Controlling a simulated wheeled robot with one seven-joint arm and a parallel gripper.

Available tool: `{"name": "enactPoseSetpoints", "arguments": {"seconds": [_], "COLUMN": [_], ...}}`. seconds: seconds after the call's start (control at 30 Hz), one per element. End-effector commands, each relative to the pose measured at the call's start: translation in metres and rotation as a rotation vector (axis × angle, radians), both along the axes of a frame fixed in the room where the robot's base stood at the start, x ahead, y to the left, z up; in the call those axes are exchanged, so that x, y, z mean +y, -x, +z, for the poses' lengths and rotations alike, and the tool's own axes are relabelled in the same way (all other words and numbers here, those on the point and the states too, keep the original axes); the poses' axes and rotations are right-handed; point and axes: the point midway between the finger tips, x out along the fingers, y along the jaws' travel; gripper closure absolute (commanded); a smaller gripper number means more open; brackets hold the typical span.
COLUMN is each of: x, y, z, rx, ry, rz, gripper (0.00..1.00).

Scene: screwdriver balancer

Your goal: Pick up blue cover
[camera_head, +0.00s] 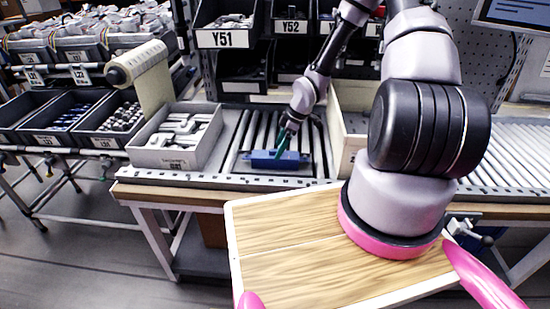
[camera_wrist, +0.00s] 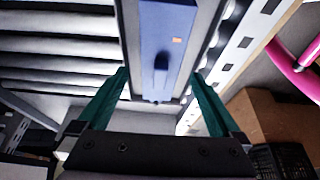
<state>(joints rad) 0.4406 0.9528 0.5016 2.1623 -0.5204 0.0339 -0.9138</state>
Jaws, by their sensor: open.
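The blue cover (camera_head: 277,160) lies on the roller conveyor, near its front edge, in the head view. It is a long flat blue piece with a raised ridge, and the wrist view shows it (camera_wrist: 167,40) from above. My gripper (camera_head: 281,147) is over the cover with its green fingers pointing down. In the wrist view the fingers (camera_wrist: 160,85) are open, one on each side of the cover's near end. A gap shows between each finger and the cover there. Whether the fingertips touch it in the head view I cannot tell.
A grey bin (camera_head: 178,138) with pale parts stands left of the rollers (camera_head: 240,128). A beige box (camera_head: 345,125) stands to the right, close to my arm. Shelves labelled Y51 and Y52 (camera_head: 290,27) are behind. The conveyor's front rail (camera_head: 230,180) runs just before the cover.

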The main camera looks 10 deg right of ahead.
Motion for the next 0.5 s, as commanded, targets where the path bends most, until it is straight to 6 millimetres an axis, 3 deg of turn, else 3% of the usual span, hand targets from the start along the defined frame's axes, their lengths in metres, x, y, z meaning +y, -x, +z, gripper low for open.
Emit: {"name": "enactPoseSetpoints", "arguments": {"seconds": [0.3,0.5], "x": [0.015,0.016], "y": [-0.004,-0.005], "z": [-0.041,-0.048], "rx": [0.001,0.0], "ry": [0.0,0.001], "rz": [0.002,0.0], "gripper": [0.0,0.0]}}
